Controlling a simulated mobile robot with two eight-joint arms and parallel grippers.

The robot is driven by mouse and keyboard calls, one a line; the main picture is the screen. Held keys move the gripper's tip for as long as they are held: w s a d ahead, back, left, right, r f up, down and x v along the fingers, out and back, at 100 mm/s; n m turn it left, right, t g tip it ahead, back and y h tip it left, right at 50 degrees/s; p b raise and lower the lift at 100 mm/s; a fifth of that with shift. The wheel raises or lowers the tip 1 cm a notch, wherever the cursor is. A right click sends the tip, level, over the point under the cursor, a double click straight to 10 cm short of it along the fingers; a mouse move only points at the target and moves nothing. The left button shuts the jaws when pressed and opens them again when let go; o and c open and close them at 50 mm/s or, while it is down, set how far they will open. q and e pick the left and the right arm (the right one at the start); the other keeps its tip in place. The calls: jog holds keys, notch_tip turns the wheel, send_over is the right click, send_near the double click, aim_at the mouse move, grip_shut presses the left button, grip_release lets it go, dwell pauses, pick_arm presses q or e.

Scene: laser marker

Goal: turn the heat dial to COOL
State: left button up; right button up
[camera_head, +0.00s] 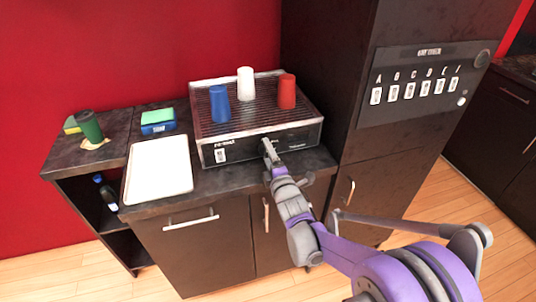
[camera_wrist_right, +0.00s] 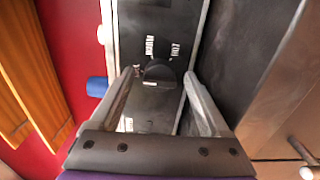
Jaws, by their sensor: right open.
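The heat dial (camera_wrist_right: 158,73) is a dark round knob on the black front panel of the cup-warmer-like machine (camera_head: 225,150). In the right wrist view, pale labels that look like WARM and HOT stand beside the dial; I cannot read a COOL label or tell which one the dial points to. My right gripper (camera_head: 268,150) is at the machine's front panel and hides the dial in the head view. In the wrist view its open fingers (camera_wrist_right: 159,76) stand on either side of the dial; I cannot tell if they touch it. My left gripper is not in view.
A blue cup (camera_head: 219,105), a white cup (camera_head: 245,84) and a red cup (camera_head: 287,92) stand on the machine's top. A white tray (camera_head: 158,170) lies to its left. A tall dark cabinet with a lettered button panel (camera_head: 422,82) stands to the right.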

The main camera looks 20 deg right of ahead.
jog(key=s, duration=1.1)
jog(key=shift+d, duration=0.2)
jog(key=shift+w, duration=0.1)
